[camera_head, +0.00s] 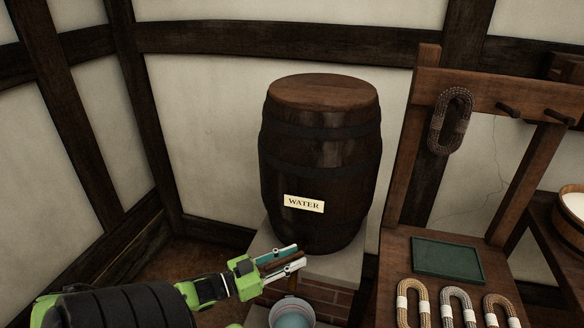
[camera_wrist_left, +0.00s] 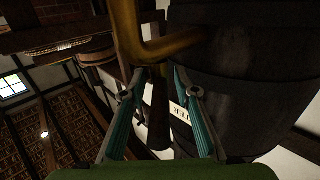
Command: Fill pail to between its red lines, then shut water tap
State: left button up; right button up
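The dark barrel (camera_head: 322,150) labelled WATER stands on a stone-topped brick block. My left gripper (camera_head: 282,262) is low in front of it, with a brown piece of the tap between its fingers. In the left wrist view, the brass tap pipe (camera_wrist_left: 150,42) bends just past the fingertips, and a dark wooden handle (camera_wrist_left: 159,112) lies between the spread fingers of my left gripper (camera_wrist_left: 160,76). The fingers look apart from it. The pail (camera_head: 292,312) is below the gripper, cut by the bottom edge, with bluish water inside. Its red lines are hidden. My right gripper is not in view.
A wooden bench with a rack (camera_head: 480,90) stands on the right, holding rope coils and a green slate (camera_head: 447,259). A wooden tub (camera_head: 570,215) is at the far right. Walls close in behind the barrel and at left.

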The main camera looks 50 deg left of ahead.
aim_at(265, 270)
pick_arm(q)
jog(key=v, duration=1.2)
jog(key=shift+s+f, duration=0.1)
dwell(0.4)
